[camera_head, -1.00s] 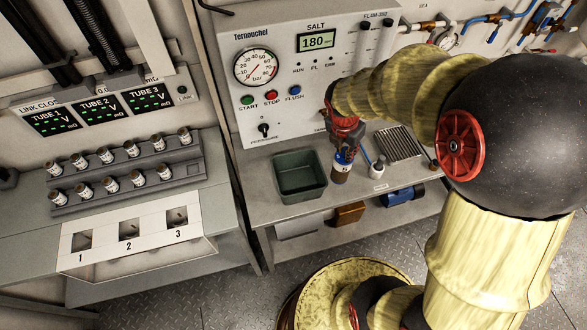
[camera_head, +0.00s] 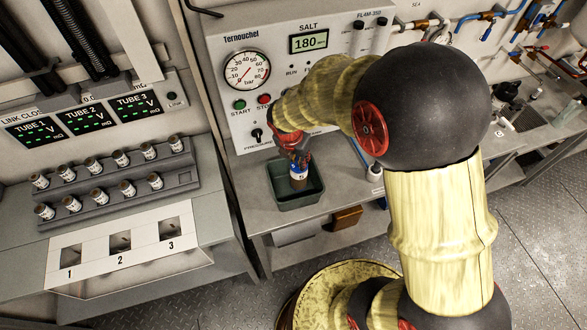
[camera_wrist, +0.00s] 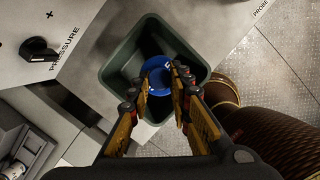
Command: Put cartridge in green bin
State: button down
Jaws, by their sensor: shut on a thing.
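The green bin (camera_head: 284,203) is a dark green open box on the grey bench. The cartridge is over the bin's opening in both views. The bin's rim also shows in the wrist view (camera_wrist: 112,75). I cannot tell how far the cartridge's bottom is from the bin floor.
The pressure panel (camera_head: 290,90) stands right behind the bin, with its knob (camera_wrist: 38,48) near in the wrist view. A rack of several vials (camera_head: 120,185) is on the left bench.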

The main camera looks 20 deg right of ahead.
aim_at(293, 166)
jog(key=shift+w+a+f, duration=0.25)
jog(key=shift+a+f, duration=0.3)
jog(key=shift+f, duration=0.15)
jog(key=shift+w+a+f+b, duration=0.1)
jog(key=shift+f+b, duration=0.55)
jog(key=shift+f, duration=1.05)
jog(key=c, duration=1.7)
grip_release()
jog(key=shift+f, duration=0.15)
jog(key=shift+o, duration=0.3)
